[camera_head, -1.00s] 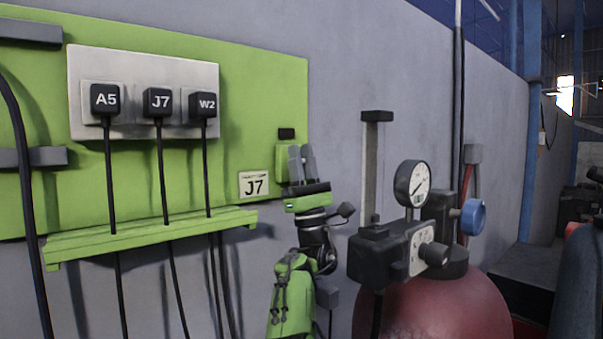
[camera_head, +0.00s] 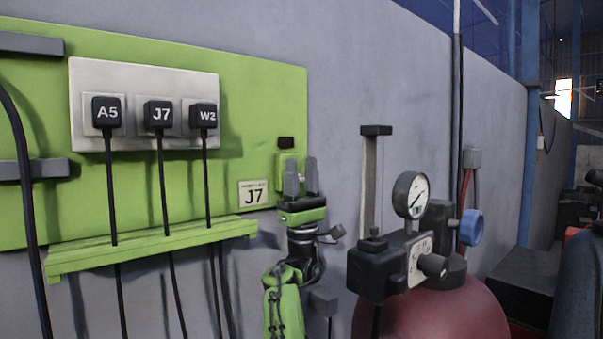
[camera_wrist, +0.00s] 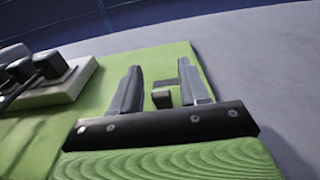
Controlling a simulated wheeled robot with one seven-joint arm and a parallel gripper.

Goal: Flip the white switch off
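I cannot make out a white switch. A small green housing (camera_head: 282,168) sits on the green panel (camera_head: 262,90), partly hidden behind my fingers. My gripper (camera_head: 301,161) is in front of the housing, fingers pointing up, apart and empty. In the wrist view my gripper (camera_wrist: 160,70) is open, with a small dark block (camera_wrist: 161,99) showing between the fingers. I cannot tell whether the fingers touch anything.
A pale plate (camera_head: 144,68) holds plugs A5 (camera_head: 106,112), J7 (camera_head: 158,115) and W2 (camera_head: 203,116). Their cables pass a green ledge (camera_head: 150,244).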

